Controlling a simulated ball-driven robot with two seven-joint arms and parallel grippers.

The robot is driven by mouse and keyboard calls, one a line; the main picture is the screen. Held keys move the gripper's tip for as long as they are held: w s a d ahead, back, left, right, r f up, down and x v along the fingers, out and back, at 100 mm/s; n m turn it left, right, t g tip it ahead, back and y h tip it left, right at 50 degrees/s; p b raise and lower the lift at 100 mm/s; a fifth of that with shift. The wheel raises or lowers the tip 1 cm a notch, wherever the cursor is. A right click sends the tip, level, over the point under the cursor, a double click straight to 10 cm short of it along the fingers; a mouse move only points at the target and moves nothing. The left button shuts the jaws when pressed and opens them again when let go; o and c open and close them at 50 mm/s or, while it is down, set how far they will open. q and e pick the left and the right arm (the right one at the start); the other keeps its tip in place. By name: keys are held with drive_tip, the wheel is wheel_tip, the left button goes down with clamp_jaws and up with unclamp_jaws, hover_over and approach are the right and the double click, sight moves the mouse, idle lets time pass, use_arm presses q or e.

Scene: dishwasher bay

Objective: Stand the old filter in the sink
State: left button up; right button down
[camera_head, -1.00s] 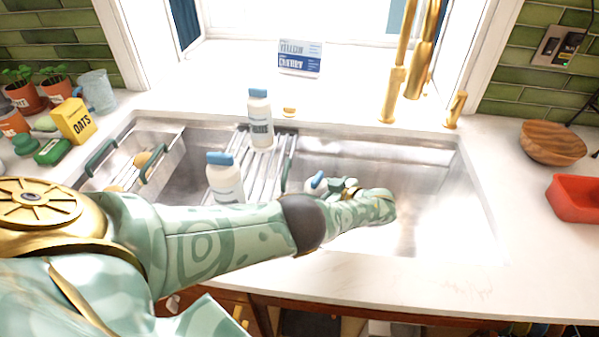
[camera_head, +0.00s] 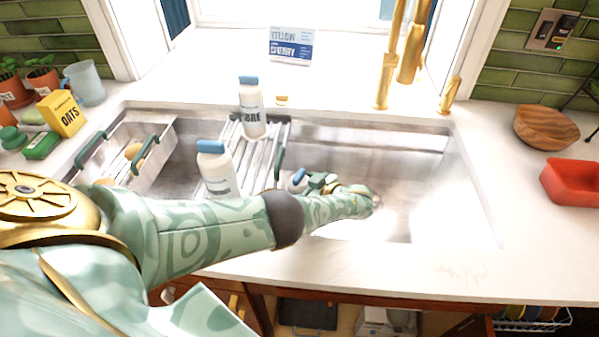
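My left arm reaches over the sink (camera_head: 400,150) from the left, and its gripper (camera_head: 312,182) is low in the right basin, pointing back left. A white piece with a blue cap (camera_head: 297,181) is at its fingertips and moves with it. It looks like a filter cartridge lying tilted, mostly hidden by the hand and arm. Two similar white, blue-capped cylinders stand upright on the rack: a rear one (camera_head: 252,112) with a printed label and a front one (camera_head: 217,172), its base hidden by my arm. I cannot read which is the old filter. My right gripper is out of view.
The slatted rack (camera_head: 267,150) spans the sink's middle. A colander (camera_head: 112,145) with green handles and round tan items fills its left. A gold faucet (camera_head: 383,80) rises behind. The right basin floor is clear. A wooden bowl (camera_head: 546,135) and red tray (camera_head: 572,182) stand right.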

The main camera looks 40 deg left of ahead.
use_arm(q)
drive_tip(key=shift+d, duration=0.1)
drive_tip(key=p+v, duration=0.1)
drive_tip(key=v, duration=1.1)
drive_tip(key=shift+p, duration=0.3)
